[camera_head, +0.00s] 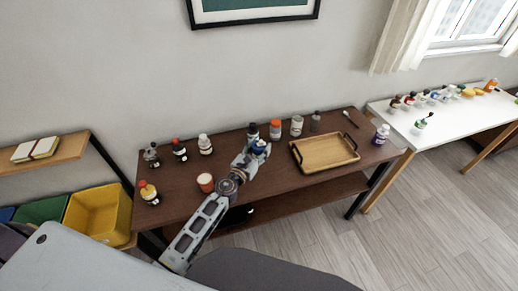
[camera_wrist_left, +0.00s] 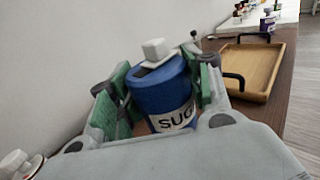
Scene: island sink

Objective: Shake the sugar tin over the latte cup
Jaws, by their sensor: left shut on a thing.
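The sugar tin (camera_wrist_left: 162,92) is blue with a white knobbed lid and a label reading "SUG". It sits tilted between the green-padded fingers of my left gripper (camera_wrist_left: 160,95), which is shut on it. In the head view my left gripper (camera_head: 256,151) holds the blue tin (camera_head: 259,144) over the middle of the brown table. A reddish cup with a pale top (camera_head: 205,183), likely the latte cup, stands on the table to the left of the gripper, apart from the tin. My right gripper is not in view.
Several bottles and jars line the back of the brown table (camera_head: 226,149), including an orange-capped one (camera_head: 275,129). A wooden tray (camera_head: 325,153) lies right of the gripper. A yellow bottle (camera_head: 149,193) stands left of the cup. A white table (camera_head: 455,123) is farther right.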

